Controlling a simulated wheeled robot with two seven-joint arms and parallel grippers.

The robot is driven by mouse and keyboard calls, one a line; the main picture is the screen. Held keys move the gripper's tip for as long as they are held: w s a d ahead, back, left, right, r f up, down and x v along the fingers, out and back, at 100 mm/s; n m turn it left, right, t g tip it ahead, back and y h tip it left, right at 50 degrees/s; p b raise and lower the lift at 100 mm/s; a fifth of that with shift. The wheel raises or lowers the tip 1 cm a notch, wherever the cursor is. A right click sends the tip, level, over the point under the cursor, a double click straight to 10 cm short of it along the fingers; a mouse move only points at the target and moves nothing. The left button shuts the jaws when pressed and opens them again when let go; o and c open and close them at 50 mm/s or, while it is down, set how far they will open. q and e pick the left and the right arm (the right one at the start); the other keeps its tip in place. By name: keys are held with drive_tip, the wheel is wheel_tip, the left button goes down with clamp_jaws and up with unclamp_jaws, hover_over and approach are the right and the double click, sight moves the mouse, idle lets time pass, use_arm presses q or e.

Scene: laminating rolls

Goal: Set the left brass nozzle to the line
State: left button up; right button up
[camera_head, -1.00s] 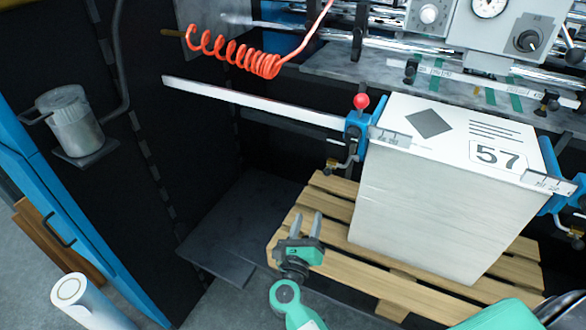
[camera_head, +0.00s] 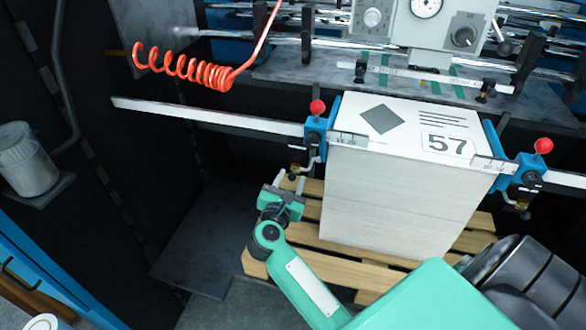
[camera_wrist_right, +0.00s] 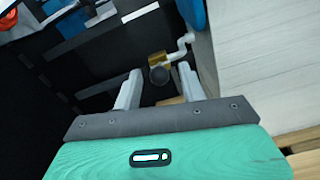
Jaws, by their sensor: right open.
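The left brass nozzle (camera_head: 296,170) hangs on a bent metal arm below the left blue clamp (camera_head: 315,134), beside the left side of the paper stack. In the right wrist view the brass nozzle (camera_wrist_right: 158,60) has a dark round end facing me. My right gripper (camera_head: 289,181) is open just below the nozzle. In the wrist view, the right gripper's fingertips (camera_wrist_right: 160,74) stand apart on either side of the nozzle's dark end; I cannot tell whether they touch it. I cannot make out the line. My left gripper is not in view.
A paper stack marked 57 (camera_head: 400,190) stands on a wooden pallet (camera_head: 330,247) close right of the gripper. A white bar (camera_head: 210,117) carries the left clamp; a right clamp (camera_head: 530,170) mirrors it. A coiled red hose (camera_head: 185,68) hangs at upper left.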

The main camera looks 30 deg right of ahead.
sight(293, 173)
drive_tip(key=shift+p+x, duration=0.3)
drive_tip(key=shift+x, duration=1.2)
drive_tip(key=shift+c, duration=0.2)
clamp_jaws()
wheel_tip(293, 173, up, 7)
drive_tip(key=p, duration=0.2)
drive_tip(key=shift+f+p, duration=0.15)
drive_tip(key=shift+p, duration=0.2)
drive_tip(key=shift+o, duration=0.2)
unclamp_jaws()
drive_tip(key=shift+f, duration=0.1)
